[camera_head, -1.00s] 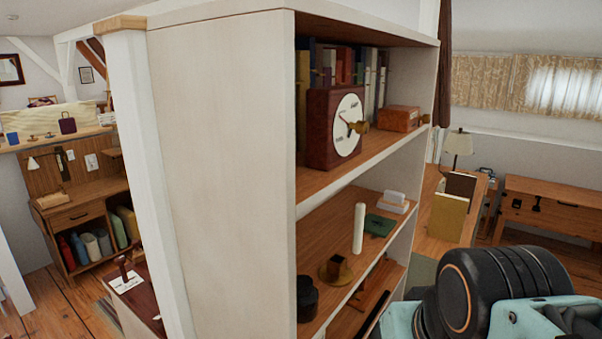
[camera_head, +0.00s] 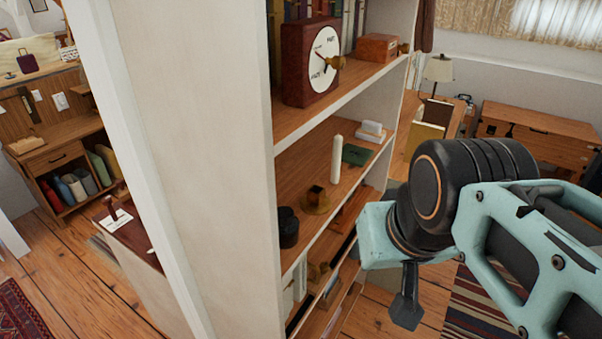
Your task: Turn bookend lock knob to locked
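The bookend (camera_head: 295,70) is a dark red-brown block on the upper shelf of the bookcase, in front of a row of books. Its face carries a round white dial (camera_head: 320,75) with small dark lettering, too small to read surely. A brass knob (camera_head: 336,63) sticks out from the dial, with a thin pointer toward the dial's upper left. My gripper (camera_head: 407,305) shows only in part as a dark finger-like piece below my teal arm, lower right of the bookend and well apart from it. Whether it is open or shut is hidden.
A small orange-brown box (camera_head: 378,48) sits right of the bookend. The middle shelf (camera_head: 300,165) holds a white candle (camera_head: 336,158), a brass holder (camera_head: 316,200) and a dark jar (camera_head: 288,228). The bookcase's pale side panel (camera_head: 220,150) fills the centre left. Open floor lies at lower left.

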